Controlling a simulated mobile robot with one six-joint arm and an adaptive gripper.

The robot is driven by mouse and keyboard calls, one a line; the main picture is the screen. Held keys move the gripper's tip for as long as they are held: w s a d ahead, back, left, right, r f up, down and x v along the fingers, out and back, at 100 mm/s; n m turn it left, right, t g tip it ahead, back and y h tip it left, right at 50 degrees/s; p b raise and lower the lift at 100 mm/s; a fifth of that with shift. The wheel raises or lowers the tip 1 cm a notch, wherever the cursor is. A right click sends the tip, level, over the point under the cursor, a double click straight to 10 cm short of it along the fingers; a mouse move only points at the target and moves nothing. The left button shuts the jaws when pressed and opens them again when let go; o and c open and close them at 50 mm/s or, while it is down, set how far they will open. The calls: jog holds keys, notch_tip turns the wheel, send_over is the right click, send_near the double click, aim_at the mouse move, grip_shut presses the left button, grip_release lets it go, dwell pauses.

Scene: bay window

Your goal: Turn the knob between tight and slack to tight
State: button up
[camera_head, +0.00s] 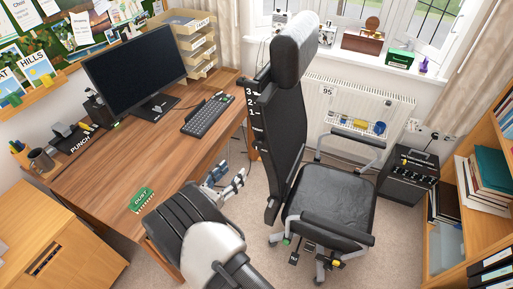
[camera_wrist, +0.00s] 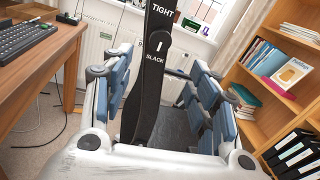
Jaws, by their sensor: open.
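The knob (camera_wrist: 158,45) is a dark round piece on a narrow black panel. TIGHT is printed above it and SLACK below it, and a short white mark on it stands nearly upright. The panel is part of the black office chair (camera_head: 332,196), which has a tall back and a headrest. In the head view I cannot make out the knob. My gripper (camera_head: 228,182) is open and empty, left of the chair and in front of the desk. In the wrist view its blue-padded fingers (camera_wrist: 162,85) stand wide apart on either side of the panel, with the knob beyond them.
A wooden desk (camera_head: 125,165) with a monitor (camera_head: 135,68) and keyboard (camera_head: 208,113) lies left of my arm. A radiator (camera_head: 350,105) is behind the chair. A bookshelf (camera_head: 470,130) and a black box (camera_head: 408,178) stand at right. Carpet shows around the chair base.

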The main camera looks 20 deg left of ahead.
aim_at(256, 146)
jog(key=b+x, duration=0.1)
jog(key=x, duration=1.3)
jog(key=shift+d, duration=0.1)
jog(key=shift+f, duration=0.1)
jog(key=c, duration=1.1)
